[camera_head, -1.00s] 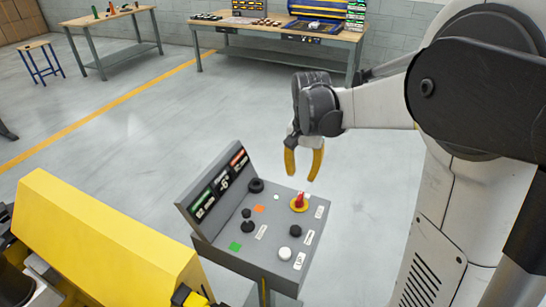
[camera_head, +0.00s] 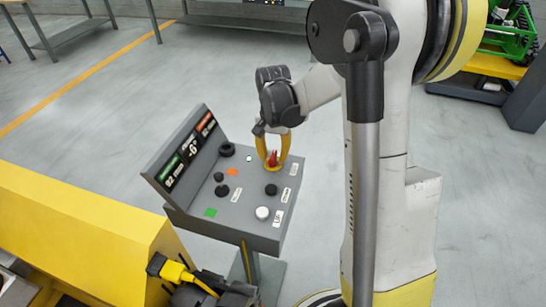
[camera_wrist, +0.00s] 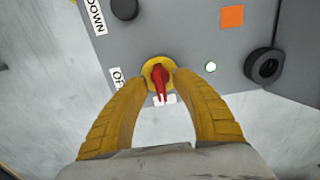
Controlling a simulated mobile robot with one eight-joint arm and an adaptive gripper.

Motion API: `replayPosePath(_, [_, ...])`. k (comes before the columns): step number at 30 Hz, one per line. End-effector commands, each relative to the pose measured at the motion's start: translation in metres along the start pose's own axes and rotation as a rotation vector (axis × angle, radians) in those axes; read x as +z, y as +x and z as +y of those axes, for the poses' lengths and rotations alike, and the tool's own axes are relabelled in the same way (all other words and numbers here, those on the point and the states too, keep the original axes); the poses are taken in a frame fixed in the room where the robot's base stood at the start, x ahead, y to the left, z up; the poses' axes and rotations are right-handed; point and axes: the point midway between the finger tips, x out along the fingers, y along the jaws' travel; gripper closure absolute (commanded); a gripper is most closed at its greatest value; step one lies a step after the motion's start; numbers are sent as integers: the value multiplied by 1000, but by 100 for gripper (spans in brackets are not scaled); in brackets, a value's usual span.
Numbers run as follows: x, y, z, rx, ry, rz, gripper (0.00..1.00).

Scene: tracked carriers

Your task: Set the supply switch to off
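The supply switch is a red rotary handle (camera_head: 273,158) on a round yellow base, at the far right part of a grey control panel (camera_head: 217,208). In the wrist view the red handle (camera_wrist: 160,84) shows between my fingertips, its long end pointing toward the gripper. A label partly reading "OF" lies to its left, and a small white label lies under its tip. My gripper (camera_head: 273,160) has its yellow fingers around the switch. In the wrist view the fingers (camera_wrist: 160,85) are apart, with their tips at the yellow base; I cannot tell whether they touch it.
The panel also carries black knobs (camera_head: 227,149), a white button (camera_head: 262,212), a green square (camera_head: 210,212), an orange square (camera_head: 233,172) and a small lit lamp (camera_head: 249,158). An upright display (camera_head: 187,150) stands along its left edge. A yellow machine housing (camera_head: 80,220) is at lower left.

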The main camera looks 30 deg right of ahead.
Motion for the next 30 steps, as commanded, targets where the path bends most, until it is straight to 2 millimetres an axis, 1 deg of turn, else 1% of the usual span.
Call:
replayPosePath(5, [0, 0, 0, 0, 0, 0, 68])
replayPosePath(6, [0, 0, 0, 0, 0, 0, 75])
replayPosePath(8, [0, 0, 0, 0, 0, 0, 93])
replayPosePath(9, [0, 0, 0, 0, 0, 0, 100])
replayPosePath(20, [0, 0, 0, 0, -24, 0, 100])
replayPosePath(26, [0, -1, 0, 0, -112, 0, 100])
replayPosePath(30, [0, -1, 0, 0, -217, 0, 100])
